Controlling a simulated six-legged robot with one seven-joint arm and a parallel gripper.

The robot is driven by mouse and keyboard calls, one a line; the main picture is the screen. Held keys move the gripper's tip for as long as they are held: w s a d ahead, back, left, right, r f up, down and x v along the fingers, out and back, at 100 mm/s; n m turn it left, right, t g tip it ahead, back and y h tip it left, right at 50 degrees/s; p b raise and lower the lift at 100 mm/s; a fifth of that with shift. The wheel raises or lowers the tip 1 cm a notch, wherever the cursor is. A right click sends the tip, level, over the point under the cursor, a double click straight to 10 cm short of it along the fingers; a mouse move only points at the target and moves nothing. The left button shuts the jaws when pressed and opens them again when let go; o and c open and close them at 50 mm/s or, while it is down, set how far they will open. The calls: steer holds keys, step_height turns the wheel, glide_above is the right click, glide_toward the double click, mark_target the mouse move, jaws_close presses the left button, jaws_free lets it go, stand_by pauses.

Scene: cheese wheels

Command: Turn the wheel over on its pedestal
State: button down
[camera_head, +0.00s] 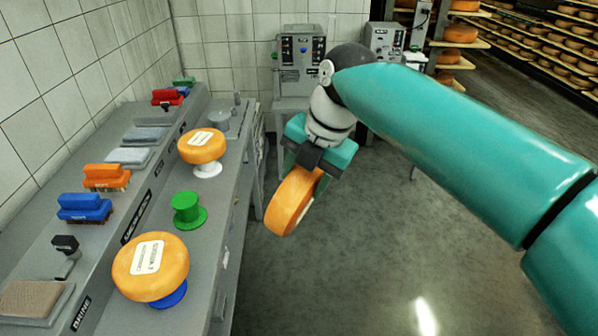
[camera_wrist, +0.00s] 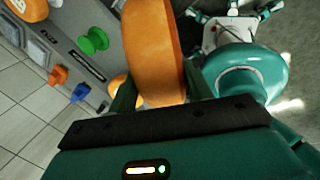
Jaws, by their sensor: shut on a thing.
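My gripper (camera_head: 309,170) is shut on an orange cheese wheel (camera_head: 290,203) and holds it tilted on edge in the air, to the right of the counter. The held wheel also shows between the fingers in the wrist view (camera_wrist: 153,50). A green pedestal (camera_head: 188,211) on the counter is empty. A labelled orange wheel (camera_head: 150,287) lies flat on a blue pedestal (camera_head: 170,297) in front. Another labelled wheel (camera_head: 190,150) lies flat on a white pedestal (camera_head: 207,168) behind. No label shows on the visible face of the held wheel.
The grey counter (camera_head: 225,215) runs along the tiled wall. Blue (camera_head: 84,208), orange (camera_head: 106,177) and red (camera_head: 167,97) brushes stand on its raised back ledge. A machine (camera_head: 300,60) stands at the back. Shelves of wheels (camera_head: 540,40) are at back right. The floor right is clear.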

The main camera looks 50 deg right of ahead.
mark_target(309, 203)
steer(key=t, duration=0.1)
steer(key=s+t, duration=0.1)
steer(key=shift+s+d+f+t, duration=0.15)
steer(key=shift+s+f+t, duration=0.05)
steer(key=shift+s+t, duration=0.1)
steer(key=s+f+t, duration=0.1)
steer(key=t, duration=0.2)
steer(key=s+f+t+y, duration=0.1)
steer(key=f+t, duration=0.1)
steer(key=t, duration=0.1)
steer(key=s+f+t, duration=0.1)
steer(key=f+t, duration=0.1)
steer(key=t, duration=0.1)
steer(key=shift+d+t+y, duration=0.2)
steer(key=shift+t+y, duration=0.1)
steer(key=shift+f+t, duration=0.45)
steer(key=shift+t, duration=0.45)
steer(key=shift+d, duration=0.15)
